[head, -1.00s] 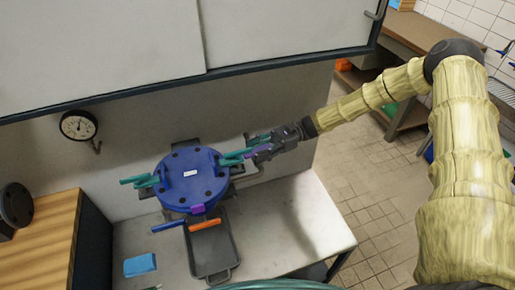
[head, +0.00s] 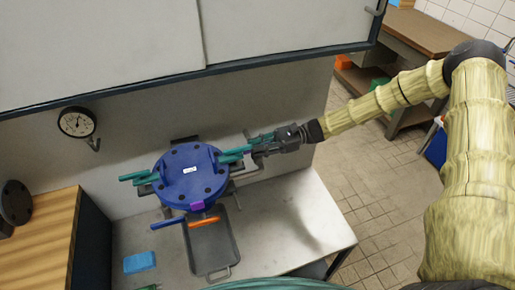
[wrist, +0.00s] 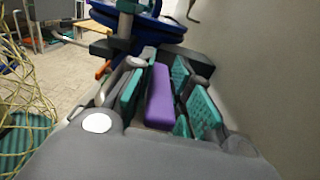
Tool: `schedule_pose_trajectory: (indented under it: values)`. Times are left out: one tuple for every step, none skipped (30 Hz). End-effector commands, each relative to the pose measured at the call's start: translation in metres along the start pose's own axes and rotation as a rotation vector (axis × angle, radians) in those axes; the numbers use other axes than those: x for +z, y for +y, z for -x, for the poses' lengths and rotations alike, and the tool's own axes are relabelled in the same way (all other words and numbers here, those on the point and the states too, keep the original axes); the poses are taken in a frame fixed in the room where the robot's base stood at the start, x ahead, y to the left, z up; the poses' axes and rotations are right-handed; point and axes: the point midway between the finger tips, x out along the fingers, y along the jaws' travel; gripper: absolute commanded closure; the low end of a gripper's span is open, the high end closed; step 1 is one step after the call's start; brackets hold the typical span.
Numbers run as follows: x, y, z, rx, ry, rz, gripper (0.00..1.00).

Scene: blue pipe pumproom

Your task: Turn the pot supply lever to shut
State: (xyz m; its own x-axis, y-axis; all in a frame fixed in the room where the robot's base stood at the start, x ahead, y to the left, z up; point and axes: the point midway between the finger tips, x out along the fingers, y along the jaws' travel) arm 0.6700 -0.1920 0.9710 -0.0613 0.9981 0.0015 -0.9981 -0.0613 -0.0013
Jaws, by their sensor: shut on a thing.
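A round blue pot or housing (head: 190,176) with a bolted lid stands on the grey bench against the wall. A purple-handled lever (wrist: 159,96) lies between the teal-padded fingers of my gripper (wrist: 160,92) in the wrist view. My gripper (head: 264,146) is shut on this handle at the right side of the pot. In the head view the fingers hide the handle. An orange lever (head: 204,221) and a blue lever (head: 168,222) stick out at the pot's front. I cannot read which lever is the supply one.
Teal bars (head: 137,177) stick out at the pot's left. A dark tray (head: 212,248) and a blue cloth or sponge (head: 139,262) lie on the bench (head: 285,225). A gauge (head: 77,122) is on the wall. A white cabinet (head: 110,45) overhangs the bench. The bench's right part is clear.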

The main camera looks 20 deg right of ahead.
Motion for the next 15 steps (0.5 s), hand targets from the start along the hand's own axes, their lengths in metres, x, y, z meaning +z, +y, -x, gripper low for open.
schedule_pose_trajectory:
  values:
    - [-0.0003, 0.0003, 0.0007, -0.022, -0.001, 0.000, 1.00]
    - [-0.0001, 0.0002, 0.0007, -0.032, -0.001, 0.000, 1.00]
    - [0.0000, 0.0000, 0.0004, -0.044, -0.001, -0.001, 1.00]
    - [0.0002, 0.0000, 0.0002, -0.050, -0.001, -0.001, 1.00]
    - [0.0004, 0.0000, 0.0002, -0.055, 0.000, -0.001, 1.00]
    - [0.0005, -0.0002, 0.0002, -0.059, 0.000, 0.000, 1.00]
    - [0.0006, -0.0003, 0.0002, -0.061, 0.000, 0.000, 1.00]
    - [0.0006, -0.0004, 0.0002, -0.062, 0.001, 0.000, 1.00]
    - [0.0007, -0.0006, 0.0002, -0.062, 0.001, 0.000, 1.00]
    - [0.0007, -0.0006, 0.0002, -0.062, 0.001, 0.000, 1.00]
    - [0.0007, -0.0007, 0.0003, -0.062, 0.001, 0.000, 1.00]
    - [0.0007, -0.0007, 0.0003, -0.062, 0.001, 0.000, 1.00]
    - [0.0007, -0.0008, 0.0003, -0.062, 0.001, 0.000, 1.00]
    - [0.0007, -0.0008, 0.0003, -0.062, 0.001, 0.000, 1.00]
    - [0.0008, -0.0009, 0.0003, -0.062, 0.001, 0.000, 0.79]
